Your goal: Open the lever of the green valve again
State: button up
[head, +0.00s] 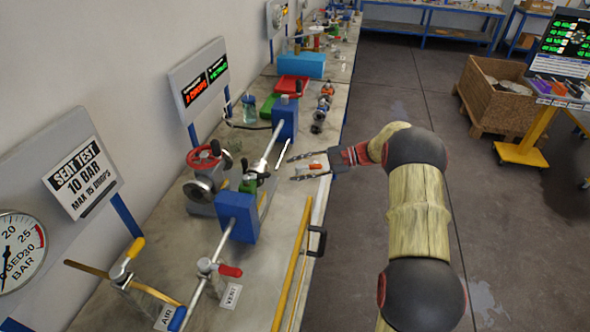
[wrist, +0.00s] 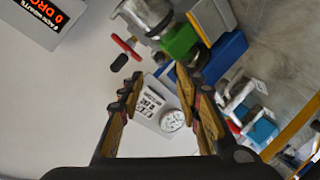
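The green valve (head: 249,184) sits on the bench in the head view, between two blue blocks on a shiny pipe. In the wrist view its green part (wrist: 180,42) shows above the fingertips, beside a grey flanged body. A small dark upright piece stands at the valve in the head view; I cannot tell the lever's exact position. My gripper (head: 291,168) is to the right of the valve, pointing left towards it, with a clear gap between. Its two fingers (wrist: 161,95) are spread apart with nothing between them.
A grey flanged vessel with a red handwheel (head: 203,155) stands left of the valve. The near blue block (head: 236,216) and far blue block (head: 285,118) flank it. A yellow rail (head: 291,264) runs along the bench edge. A red-handled vent valve (head: 229,270) is nearer.

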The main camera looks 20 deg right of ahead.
jog(key=shift+f, duration=0.15)
jog(key=shift+c, duration=0.6)
jog(key=shift+w+d+r+b, duration=0.15)
jog(key=shift+r+b, duration=0.15)
jog(key=shift+b, duration=0.35)
jog(key=shift+c, duration=0.6)
jog(key=s+r+b, duration=0.1)
jog(key=a+r+b, duration=0.1)
jog(key=b, duration=0.1)
jog(key=shift+s+r+t, duration=0.2)
jog(key=shift+s+t, duration=0.15)
jog(key=shift+t, duration=0.05)
jog(key=shift+c, duration=1.3)
jog(key=s+a+b, duration=0.1)
jog(key=s+a+r+t+b, duration=0.1)
jog(key=s+a+t+b, duration=0.1)
jog(key=shift+s+r+h+b, duration=0.25)
jog(key=shift+s+h+b, duration=0.1)
jog(key=shift+h+b, duration=0.05)
grip_shut()
jog(key=t+h+b, duration=0.3)
jog(key=t+b, duration=0.1)
send_near(258, 177)
jog(key=shift+n, duration=0.4)
jog(key=x, duration=0.5)
jog(key=shift+s+a+r, duration=0.1)
jog(key=shift+s+a, duration=0.05)
jog(key=shift+a, duration=0.25)
